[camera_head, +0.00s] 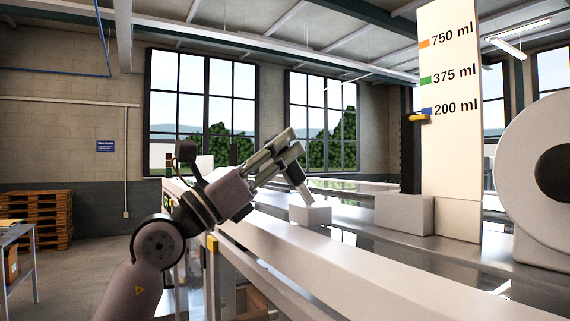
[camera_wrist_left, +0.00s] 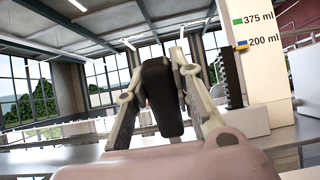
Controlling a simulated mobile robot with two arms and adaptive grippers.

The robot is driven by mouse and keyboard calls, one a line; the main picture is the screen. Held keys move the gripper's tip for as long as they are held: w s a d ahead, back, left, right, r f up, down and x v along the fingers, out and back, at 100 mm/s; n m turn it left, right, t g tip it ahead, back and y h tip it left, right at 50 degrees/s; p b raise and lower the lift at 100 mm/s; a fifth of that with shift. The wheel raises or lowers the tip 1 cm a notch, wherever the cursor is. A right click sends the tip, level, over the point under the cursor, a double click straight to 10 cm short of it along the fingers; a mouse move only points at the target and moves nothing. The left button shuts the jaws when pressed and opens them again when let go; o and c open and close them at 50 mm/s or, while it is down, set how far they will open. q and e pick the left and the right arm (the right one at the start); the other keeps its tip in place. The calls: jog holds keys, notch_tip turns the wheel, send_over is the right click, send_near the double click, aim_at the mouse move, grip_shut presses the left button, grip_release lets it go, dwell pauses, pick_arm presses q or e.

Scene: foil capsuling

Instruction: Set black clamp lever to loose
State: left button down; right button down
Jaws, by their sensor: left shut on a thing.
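The black clamp lever (camera_wrist_left: 163,96) shows in the left wrist view as a dark tapered piece between the two pale fingers of my left gripper (camera_wrist_left: 154,62). The fingers lie on either side of it and are shut on it. In the head view the left gripper (camera_head: 294,143) is above the bench, over a small pale block (camera_head: 310,214). My right gripper is in neither view.
A white scale board (camera_head: 450,190) with 750, 375 and 200 ml marks stands on the right. A yellow pointer (camera_head: 418,118) on a black post (camera_head: 411,158) is near the blue 200 ml mark. A large white roll (camera_head: 540,170) stands at far right. Pallets (camera_head: 40,215) are back left.

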pick_arm(q)
jog(key=shift+f, duration=0.1)
dwell(0.3)
jog(key=c, duration=1.4)
grip_release()
jog(key=shift+a, duration=0.1)
jog(key=shift+o, duration=0.2)
jog(key=v, duration=1.2)
